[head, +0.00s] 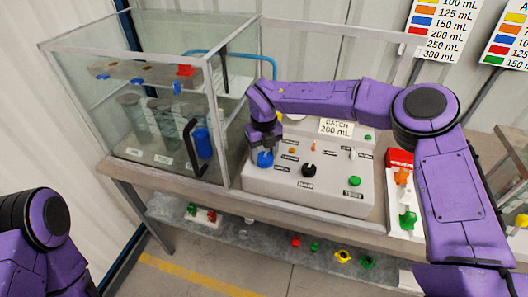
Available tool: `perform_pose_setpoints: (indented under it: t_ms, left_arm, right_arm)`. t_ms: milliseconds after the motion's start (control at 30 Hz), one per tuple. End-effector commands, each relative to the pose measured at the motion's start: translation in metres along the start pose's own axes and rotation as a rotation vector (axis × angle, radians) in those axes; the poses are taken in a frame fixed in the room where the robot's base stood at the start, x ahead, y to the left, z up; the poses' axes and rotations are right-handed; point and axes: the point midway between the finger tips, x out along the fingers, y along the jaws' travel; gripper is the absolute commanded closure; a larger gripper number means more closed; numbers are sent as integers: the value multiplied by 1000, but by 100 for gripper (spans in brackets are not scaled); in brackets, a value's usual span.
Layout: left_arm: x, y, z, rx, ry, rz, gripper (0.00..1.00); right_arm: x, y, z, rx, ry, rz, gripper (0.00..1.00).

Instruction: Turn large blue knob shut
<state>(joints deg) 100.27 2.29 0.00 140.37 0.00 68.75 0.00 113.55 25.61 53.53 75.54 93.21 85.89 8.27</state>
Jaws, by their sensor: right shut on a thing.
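The large blue knob (265,160) sits at the left end of the white control panel (300,187). My right gripper (264,150) reaches in from the right, points down and is shut on the blue knob, hiding its upper part. My left arm shows at the lower left, but its gripper is outside the view.
A glass case (110,60) with pumps stands just left of the panel. The panel also bears a black knob (309,170) and a green knob (355,181). Red, orange and green valves (403,177) stand to the right. A lower shelf (250,232) holds small coloured parts.

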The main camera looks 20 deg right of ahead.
Motion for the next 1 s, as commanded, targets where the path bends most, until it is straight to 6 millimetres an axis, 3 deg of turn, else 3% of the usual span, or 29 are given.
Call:
perform_pose_setpoints:
  t_ms: [300,333,400,767,1000]
  left_arm:
    - [0,0,0,0,0,0,100]
    - [0,0,0,0,0,0,100]
    - [0,0,0,0,0,0,100]
    - [4,0,2,0,0,0,100]
    - [19,2,8,0,0,0,100]
  right_arm:
    - [4,1,-2,-5,9,-1,74]
    - [4,1,-2,-5,9,-1,38]
    - [4,1,-2,-4,8,-1,19]
    - [-6,0,0,0,1,0,19]
    - [-58,0,1,-1,-1,-1,19]
